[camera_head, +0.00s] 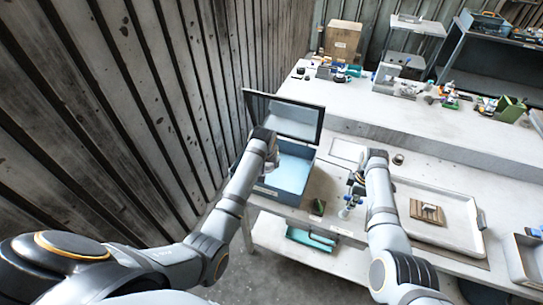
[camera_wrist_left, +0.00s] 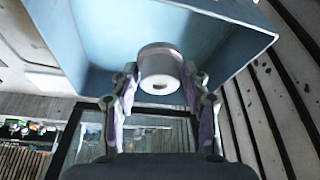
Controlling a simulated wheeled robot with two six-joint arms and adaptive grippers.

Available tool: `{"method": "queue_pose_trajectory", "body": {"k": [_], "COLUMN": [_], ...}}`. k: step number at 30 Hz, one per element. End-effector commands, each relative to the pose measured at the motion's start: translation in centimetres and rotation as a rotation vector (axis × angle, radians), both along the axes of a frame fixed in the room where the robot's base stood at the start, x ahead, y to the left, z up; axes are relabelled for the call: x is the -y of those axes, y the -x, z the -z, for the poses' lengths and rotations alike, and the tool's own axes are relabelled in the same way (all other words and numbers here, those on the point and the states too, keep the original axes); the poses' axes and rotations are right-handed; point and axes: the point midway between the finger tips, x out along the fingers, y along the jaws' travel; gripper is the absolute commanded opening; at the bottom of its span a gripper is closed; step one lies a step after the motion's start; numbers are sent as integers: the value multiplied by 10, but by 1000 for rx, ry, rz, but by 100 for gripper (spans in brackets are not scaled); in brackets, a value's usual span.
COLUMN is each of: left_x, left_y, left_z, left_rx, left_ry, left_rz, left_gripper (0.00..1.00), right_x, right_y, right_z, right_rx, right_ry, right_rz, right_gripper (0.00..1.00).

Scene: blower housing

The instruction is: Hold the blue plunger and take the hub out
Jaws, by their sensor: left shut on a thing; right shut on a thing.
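My left gripper (camera_head: 272,163) is over the open blue box. In the left wrist view its fingers (camera_wrist_left: 160,85) are shut on a pale grey round hub (camera_wrist_left: 160,66) with a slot in its face. The blue box walls show behind it. My right gripper (camera_head: 355,186) is at the front part of the table, right of the box. It is shut on the small blue plunger (camera_head: 350,199), above a small part with blue knobs. The fingers there are too small to see clearly.
The blue box (camera_head: 289,171) has its dark-framed lid (camera_head: 292,117) standing open. A white tray (camera_head: 453,219) with a wooden block (camera_head: 428,211) lies at the right. A small dark ring (camera_head: 398,159) lies on the table. A teal bin (camera_head: 309,237) sits on the lower shelf.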

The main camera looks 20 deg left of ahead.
Motion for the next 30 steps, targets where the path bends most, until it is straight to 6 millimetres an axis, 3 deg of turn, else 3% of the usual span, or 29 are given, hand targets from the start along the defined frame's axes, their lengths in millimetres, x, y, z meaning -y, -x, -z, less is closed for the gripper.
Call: {"method": "queue_pose_trajectory", "body": {"k": [18,23,30], "left_x": [0,0,0], "left_y": [87,100,102], "left_z": [0,-1,0], "left_rx": [0,1,0], "left_ry": [0,0,0], "left_rz": [0,0,0], "left_gripper": [11,11,11], "right_x": [0,0,0], "right_y": [0,0,0], "right_z": [0,0,1], "right_rx": [-1,-1,-1], "right_ry": [-1,-1,-1], "right_rz": [0,0,0], "right_gripper": [0,0,0]}}
